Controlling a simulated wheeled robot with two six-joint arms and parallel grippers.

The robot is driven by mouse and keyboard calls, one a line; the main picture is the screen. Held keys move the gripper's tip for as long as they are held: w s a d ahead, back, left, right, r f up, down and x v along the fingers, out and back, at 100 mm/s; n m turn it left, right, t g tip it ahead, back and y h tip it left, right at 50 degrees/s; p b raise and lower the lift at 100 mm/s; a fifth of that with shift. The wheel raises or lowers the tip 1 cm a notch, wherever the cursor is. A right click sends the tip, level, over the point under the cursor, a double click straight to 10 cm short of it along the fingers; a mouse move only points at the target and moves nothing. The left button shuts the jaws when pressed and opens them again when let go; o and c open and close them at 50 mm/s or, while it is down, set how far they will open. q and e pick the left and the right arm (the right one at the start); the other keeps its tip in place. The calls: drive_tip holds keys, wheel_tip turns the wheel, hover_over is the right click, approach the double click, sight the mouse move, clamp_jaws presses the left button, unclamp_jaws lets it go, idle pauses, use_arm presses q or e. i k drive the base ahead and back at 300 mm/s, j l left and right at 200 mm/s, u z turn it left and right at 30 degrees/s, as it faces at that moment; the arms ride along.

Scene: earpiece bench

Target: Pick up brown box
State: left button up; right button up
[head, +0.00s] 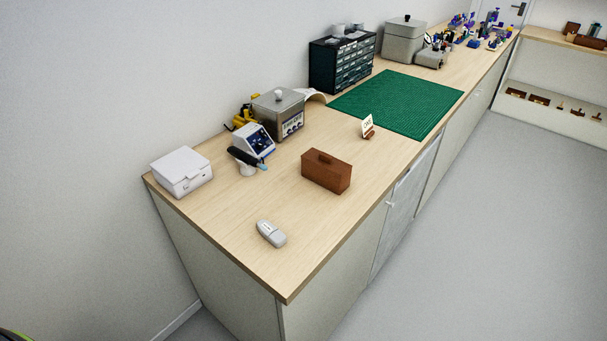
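The brown box (326,175) sits on the wooden bench top, close to its front edge and roughly midway along the near part. It is a reddish-brown oblong block with a small raised piece on its top. It stands upright and nothing touches it. Neither of my grippers shows in the head view.
A grey-white rounded device (271,233) lies nearer on the bench (230,227). A white case (181,172), a blue-white instrument (254,141) and a steel bath (279,114) stand along the wall. A small card (367,125) stands by the green mat (400,100). Floor at right is clear.

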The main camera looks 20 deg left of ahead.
sight(336, 184)
drive_tip(key=i+l+u, duration=0.15)
drive_tip(key=u, duration=0.3)
drive_tip(key=i+l+u, duration=0.15)
drive_tip(key=u, duration=0.25)
drive_tip(key=i+l+u, duration=0.1)
drive_tip(key=l+u, duration=0.15)
drive_tip(key=u, duration=0.2)
drive_tip(key=l+u, duration=0.2)
drive_tip(key=u, duration=0.2)
drive_tip(key=i+l+u, duration=0.1)
drive_tip(key=l+u, duration=0.25)
drive_tip(key=l, duration=0.9)
drive_tip(key=l+u, duration=0.35)
drive_tip(key=l, duration=0.9)
drive_tip(key=k, duration=0.05)
